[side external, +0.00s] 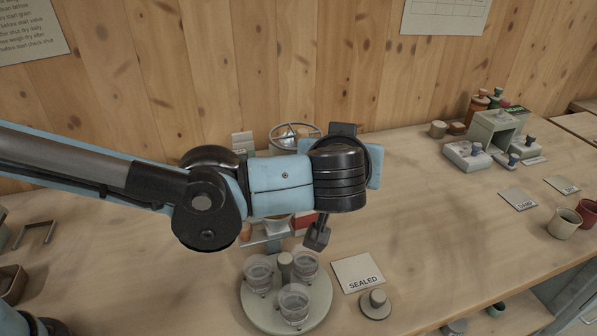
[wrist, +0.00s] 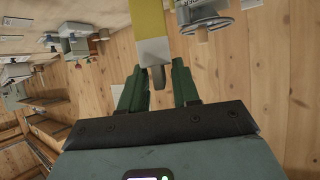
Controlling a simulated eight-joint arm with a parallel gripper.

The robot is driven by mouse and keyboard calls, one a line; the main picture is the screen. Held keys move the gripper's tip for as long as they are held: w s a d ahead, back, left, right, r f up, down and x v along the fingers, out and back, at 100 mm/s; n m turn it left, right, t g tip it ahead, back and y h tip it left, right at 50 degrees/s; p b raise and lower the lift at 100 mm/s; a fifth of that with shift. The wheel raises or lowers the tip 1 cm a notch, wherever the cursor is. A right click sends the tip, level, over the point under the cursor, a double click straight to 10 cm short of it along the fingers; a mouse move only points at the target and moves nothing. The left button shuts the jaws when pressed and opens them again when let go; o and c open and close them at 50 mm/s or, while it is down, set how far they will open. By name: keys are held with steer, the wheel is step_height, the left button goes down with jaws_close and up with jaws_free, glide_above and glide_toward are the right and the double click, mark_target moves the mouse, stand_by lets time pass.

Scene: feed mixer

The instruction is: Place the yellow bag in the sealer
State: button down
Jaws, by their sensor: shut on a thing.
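In the wrist view my gripper (wrist: 157,75) has its two dark green fingers on either side of a small grey-brown tab. The tab joins a pale end piece and a long yellow strip, which I take to be the yellow bag (wrist: 149,18); it runs out of the top of the picture. My gripper is shut on this tab. In the side view my arm hides most of the gripper, and no yellow shows. I cannot tell for sure which device is the sealer; a pale green boxy unit (side external: 494,127) stands at the back right.
A handwheel (side external: 294,133) stands behind my arm. A round tray (side external: 257,315) with several clear cups is at the front, beside a card marked SEALED (side external: 359,272) and a grey knobbed disc (side external: 375,304). Two cups (side external: 564,224) stand at the right. The bench's middle right is clear.

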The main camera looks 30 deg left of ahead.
steer(key=d+f, duration=0.2)
steer(key=d, duration=0.4)
steer(key=shift+n+y, duration=0.4)
steer(key=shift+w+a+f, duration=1.05)
steer(key=shift+w+f, duration=0.5)
steer(key=shift+f, duration=0.3)
steer(key=shift+w+a+f, duration=1)
steer(key=shift+w+f, duration=0.5)
steer(key=shift+f, duration=0.4)
steer(key=shift+w+a+f, duration=1.05)
steer(key=shift+w+f, duration=0.5)
steer(key=shift+f, duration=0.3)
steer(key=shift+f, duration=0.1)
steer(key=c, duration=0.8)
jaws_free()
